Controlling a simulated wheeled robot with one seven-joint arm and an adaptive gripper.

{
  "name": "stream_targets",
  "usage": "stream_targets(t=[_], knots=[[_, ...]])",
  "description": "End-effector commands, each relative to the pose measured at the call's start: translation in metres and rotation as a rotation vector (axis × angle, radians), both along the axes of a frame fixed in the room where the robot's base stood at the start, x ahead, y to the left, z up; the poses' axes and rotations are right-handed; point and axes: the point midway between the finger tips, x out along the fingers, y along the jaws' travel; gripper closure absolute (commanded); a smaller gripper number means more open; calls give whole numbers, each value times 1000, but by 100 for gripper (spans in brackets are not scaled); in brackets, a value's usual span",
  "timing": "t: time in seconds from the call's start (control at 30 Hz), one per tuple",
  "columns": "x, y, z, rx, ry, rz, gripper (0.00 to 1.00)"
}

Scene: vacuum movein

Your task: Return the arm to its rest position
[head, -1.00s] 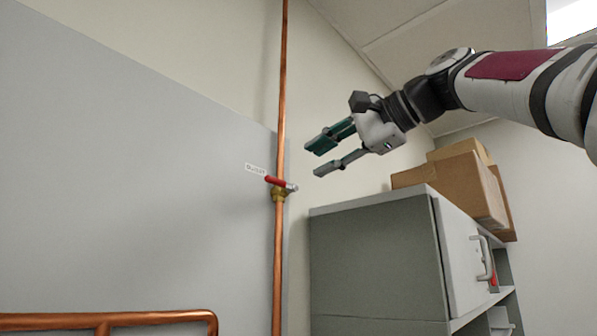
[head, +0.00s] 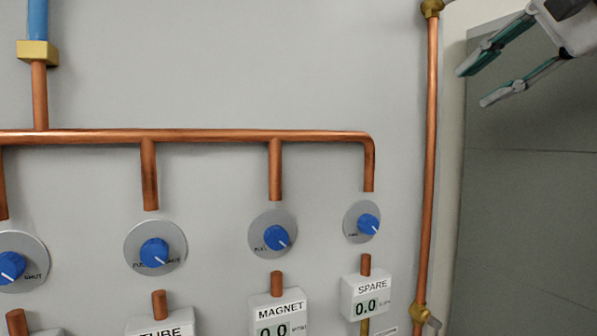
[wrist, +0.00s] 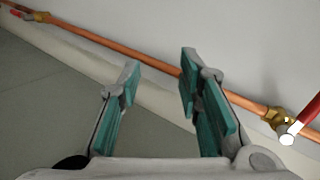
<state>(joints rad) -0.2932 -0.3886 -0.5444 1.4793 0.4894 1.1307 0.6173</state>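My gripper (head: 487,83) is at the upper right of the head view, in front of the grey cabinet side. Its two fingers with teal pads are spread apart and nothing is between them. The wrist view also shows my gripper (wrist: 158,90) open and empty. Most of my arm lies outside the head view. In the wrist view, a red-handled valve (wrist: 290,128) is at the right, beside and apart from the right finger.
A grey panel (head: 220,70) carries copper pipes (head: 200,135), several blue knobs (head: 276,237) and displays marked MAGNET (head: 279,309) and SPARE (head: 369,288). A vertical copper pipe (head: 430,150) runs left of my gripper. The grey cabinet (head: 530,200) stands at right.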

Motion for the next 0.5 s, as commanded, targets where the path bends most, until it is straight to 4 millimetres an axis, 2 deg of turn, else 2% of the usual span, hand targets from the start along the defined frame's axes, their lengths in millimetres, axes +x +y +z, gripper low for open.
stream_targets(t=[0.03,0.17,0.3,0.4,0.5], knots=[[-1,8,-35,-61,27,30,68],[-12,31,-117,-255,85,125,68],[-33,53,-209,-487,147,248,68],[-53,65,-272,-657,190,347,68],[-72,70,-327,-808,229,436,68]])
